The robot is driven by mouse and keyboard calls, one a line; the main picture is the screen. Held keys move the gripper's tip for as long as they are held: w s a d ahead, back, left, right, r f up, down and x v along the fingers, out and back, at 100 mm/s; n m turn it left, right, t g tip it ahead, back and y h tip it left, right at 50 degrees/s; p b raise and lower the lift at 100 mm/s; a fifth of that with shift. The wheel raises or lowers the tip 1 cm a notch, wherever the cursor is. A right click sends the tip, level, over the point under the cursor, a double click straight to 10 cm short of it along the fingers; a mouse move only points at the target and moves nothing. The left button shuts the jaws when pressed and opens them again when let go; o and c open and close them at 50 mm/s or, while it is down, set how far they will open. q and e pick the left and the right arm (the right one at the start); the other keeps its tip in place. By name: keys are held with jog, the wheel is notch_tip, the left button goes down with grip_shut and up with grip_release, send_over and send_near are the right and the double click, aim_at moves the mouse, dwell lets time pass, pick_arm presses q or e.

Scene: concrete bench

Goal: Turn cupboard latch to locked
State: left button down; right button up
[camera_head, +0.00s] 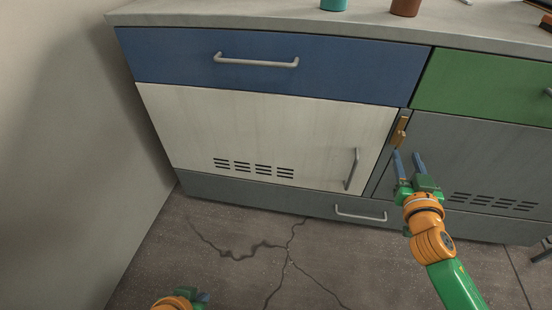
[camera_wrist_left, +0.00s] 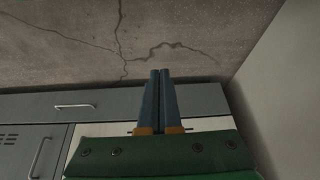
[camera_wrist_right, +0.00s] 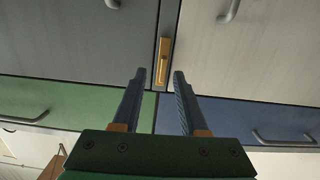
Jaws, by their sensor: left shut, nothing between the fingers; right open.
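The brass latch (camera_head: 400,131) sits on the grey post between the white cupboard door (camera_head: 265,130) and the grey door (camera_head: 470,160), near the top edge of both. In the right wrist view the latch (camera_wrist_right: 163,62) is a narrow upright plate with a lever lying roughly along it. My right gripper (camera_head: 408,157) is open and empty just below the latch in the head view, its fingers pointing at the cupboard front; I see no contact. My left gripper (camera_head: 204,297) is low at the bottom edge of the head view; its blue fingers (camera_wrist_left: 160,75) are shut and empty.
A blue drawer (camera_head: 270,65) and a green drawer (camera_head: 490,85) are above the doors, with bar handles. The white door's handle (camera_head: 351,169) stands left of my right gripper. A wall (camera_head: 70,130) bounds the left. Cracked floor (camera_head: 250,250) is clear.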

aim_at(403, 139)
jog(key=shift+a+r+t, duration=0.25)
jog(key=shift+r+t, duration=0.25)
jog(key=shift+r, duration=0.35)
jog(key=b+x, duration=0.1)
jog(key=x, duration=0.5)
jog(key=shift+w+f, duration=0.1)
jog(key=shift+w, duration=0.2)
pick_arm(q)
jog(key=w+d+r+t+h, duration=0.1)
jog(key=w+d+r+t, duration=0.1)
jog(key=w+r+t, duration=0.4)
jog(key=w+r, duration=0.1)
jog(key=w, duration=0.2)
jog(key=shift+d+r+t, duration=0.15)
jog(key=shift+d+t, duration=0.15)
jog(key=shift+d, duration=0.05)
pick_arm(e)
jog(key=shift+w+d, duration=0.1)
jog(key=shift+w, duration=0.05)
grip_shut()
